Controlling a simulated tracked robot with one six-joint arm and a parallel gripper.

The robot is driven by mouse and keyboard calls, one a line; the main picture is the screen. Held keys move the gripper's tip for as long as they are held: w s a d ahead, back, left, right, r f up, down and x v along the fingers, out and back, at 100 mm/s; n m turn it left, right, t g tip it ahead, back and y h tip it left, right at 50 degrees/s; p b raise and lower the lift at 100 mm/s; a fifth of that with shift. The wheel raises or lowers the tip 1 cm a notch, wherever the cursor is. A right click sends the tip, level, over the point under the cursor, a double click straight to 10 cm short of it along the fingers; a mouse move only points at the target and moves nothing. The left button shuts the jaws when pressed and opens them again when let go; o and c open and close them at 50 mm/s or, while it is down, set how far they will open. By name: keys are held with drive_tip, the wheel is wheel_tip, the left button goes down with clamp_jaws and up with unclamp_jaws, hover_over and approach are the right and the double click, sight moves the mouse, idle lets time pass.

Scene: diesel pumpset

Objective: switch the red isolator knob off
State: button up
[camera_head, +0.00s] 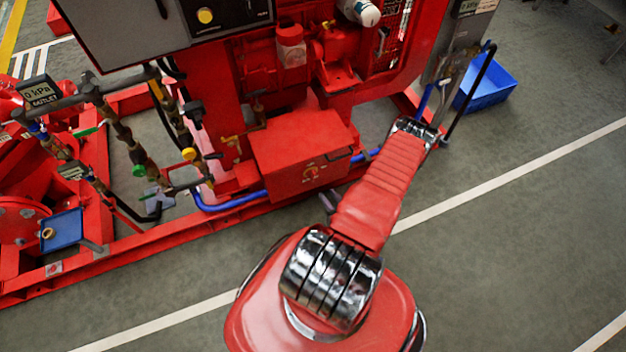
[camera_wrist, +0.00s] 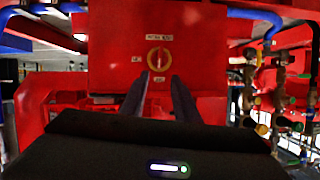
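The isolator knob (camera_wrist: 158,58) is a red handle on a yellow round plate, on the front of a red box (camera_wrist: 110,50). In the wrist view its handle looks about upright, with small labels around it. The knob (camera_head: 310,171) also shows small on the red box (camera_head: 290,135) in the head view. My gripper (camera_wrist: 160,77) has two dark fingers, apart and empty, pointing at the box just below the knob in the wrist view. The gap to the knob is hard to judge. In the head view my arm hides most of the gripper.
A blue hose (camera_head: 235,203) runs along the box's lower edge. Valves and pipes (camera_head: 125,135) stand to its left. The red base rail (camera_head: 130,240) lies in front. A blue bin (camera_head: 487,90) sits behind my arm. The floor (camera_head: 510,230) to the right is clear.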

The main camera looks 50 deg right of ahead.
sight(314, 177)
drive_tip(key=x, duration=1.3)
drive_tip(key=shift+w+d+f, duration=0.1)
drive_tip(key=shift+w+f, duration=0.1)
drive_tip(key=shift+w, duration=0.15)
clamp_jaws()
